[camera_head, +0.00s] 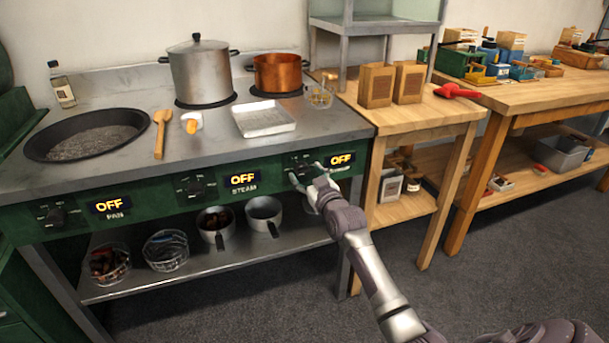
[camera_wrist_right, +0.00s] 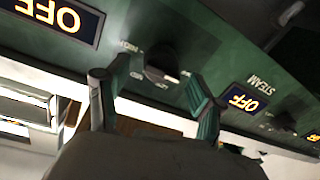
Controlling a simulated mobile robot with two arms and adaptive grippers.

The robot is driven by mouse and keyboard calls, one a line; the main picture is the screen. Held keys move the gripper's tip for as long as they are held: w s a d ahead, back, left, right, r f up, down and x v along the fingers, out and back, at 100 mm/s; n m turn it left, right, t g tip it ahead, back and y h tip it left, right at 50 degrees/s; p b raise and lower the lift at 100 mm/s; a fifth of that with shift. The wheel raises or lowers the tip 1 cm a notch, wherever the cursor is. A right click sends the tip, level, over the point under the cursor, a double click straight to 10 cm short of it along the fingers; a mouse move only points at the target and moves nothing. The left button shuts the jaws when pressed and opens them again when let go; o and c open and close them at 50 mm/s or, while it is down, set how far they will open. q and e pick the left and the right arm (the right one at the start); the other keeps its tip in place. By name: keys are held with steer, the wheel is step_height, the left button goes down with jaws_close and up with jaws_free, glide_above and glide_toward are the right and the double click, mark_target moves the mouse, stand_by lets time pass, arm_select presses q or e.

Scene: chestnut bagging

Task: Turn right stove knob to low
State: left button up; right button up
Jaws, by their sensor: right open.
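The right stove knob (camera_wrist_right: 160,65) is a dark round knob on the stove's green front panel, with pale setting marks around it. Its yellow display (camera_head: 341,160) reads OFF, and the display also shows at the top left of the wrist view (camera_wrist_right: 60,15). My right gripper (camera_head: 308,178) is at the panel in front of this knob and partly hides it in the head view. In the wrist view the right gripper (camera_wrist_right: 153,82) is open, with one finger on either side of the knob and visible gaps between. Whether the fingertips touch the panel is unclear. My left gripper is out of view.
The steam knob (camera_head: 197,187) and pan knob (camera_head: 57,215) sit further left, both with OFF displays. A steel pot (camera_head: 201,70), copper pot (camera_head: 278,72) and white tray (camera_head: 264,119) stand on the stove top. A wooden table (camera_head: 430,115) adjoins on the right.

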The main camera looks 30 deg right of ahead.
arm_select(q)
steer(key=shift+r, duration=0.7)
arm_select(e)
steer(key=shift+w+d, duration=0.1)
steer(key=shift+w, duration=0.75)
steer(key=shift+c, duration=0.3)
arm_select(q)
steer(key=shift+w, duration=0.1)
arm_select(e)
steer(key=c, duration=1)
steer(key=shift+c, duration=0.2)
steer(key=m+p, duration=0.2)
steer(key=m, duration=0.4)
steer(key=shift+d+r, duration=0.1)
steer(key=m, duration=0.3)
steer(key=shift+m+h+p, duration=0.3)
steer(key=shift+h+p, duration=0.1)
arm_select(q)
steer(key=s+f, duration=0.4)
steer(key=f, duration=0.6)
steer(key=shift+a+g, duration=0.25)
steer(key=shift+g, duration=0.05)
arm_select(e)
steer(key=shift+s+d+m+t, duration=0.1)
steer(key=shift+m+t, duration=0.2)
steer(key=shift+m, duration=0.9)
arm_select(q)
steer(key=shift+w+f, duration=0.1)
arm_select(e)
steer(key=shift+f, duration=0.2)
